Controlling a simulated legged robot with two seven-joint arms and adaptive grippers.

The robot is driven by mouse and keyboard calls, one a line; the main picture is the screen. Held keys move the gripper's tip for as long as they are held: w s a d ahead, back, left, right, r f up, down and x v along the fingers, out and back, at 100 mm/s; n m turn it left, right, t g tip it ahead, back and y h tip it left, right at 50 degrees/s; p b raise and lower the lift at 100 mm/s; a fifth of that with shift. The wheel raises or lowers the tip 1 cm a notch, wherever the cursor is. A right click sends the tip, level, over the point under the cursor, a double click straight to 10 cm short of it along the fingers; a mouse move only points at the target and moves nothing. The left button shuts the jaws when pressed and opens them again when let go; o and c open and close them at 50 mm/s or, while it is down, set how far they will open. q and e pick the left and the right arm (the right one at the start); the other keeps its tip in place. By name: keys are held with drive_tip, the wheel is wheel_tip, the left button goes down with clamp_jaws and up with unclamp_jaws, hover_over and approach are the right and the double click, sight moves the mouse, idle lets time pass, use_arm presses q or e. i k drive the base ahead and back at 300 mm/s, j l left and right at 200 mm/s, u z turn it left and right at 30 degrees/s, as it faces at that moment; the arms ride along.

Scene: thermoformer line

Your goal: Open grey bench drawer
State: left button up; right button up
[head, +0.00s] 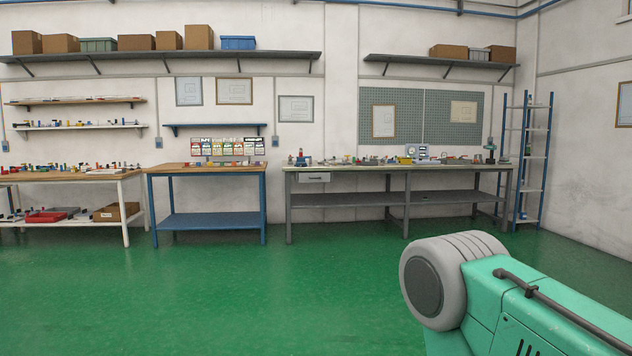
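The grey bench (348,199) stands against the back wall, right of centre, some distance across the floor. Its small grey drawer (314,178) hangs under the left end of the worktop and looks shut. A small dark mark, perhaps the handle, shows on its front. Neither of my grippers is in the head view, so their state and what they hold are hidden.
A blue bench (207,220) and a white-legged bench (128,210) stand to the left. A blue shelf rack (532,160) stands at the right. Green floor (250,295) lies clear ahead.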

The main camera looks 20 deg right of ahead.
sight(303, 176)
drive_tip(key=i+l+z, duration=0.25)
drive_tip(key=i, duration=0.2)
drive_tip(key=i+l+z, duration=0.1)
drive_tip(key=i+z, duration=0.45)
drive_tip(key=i, duration=6.15)
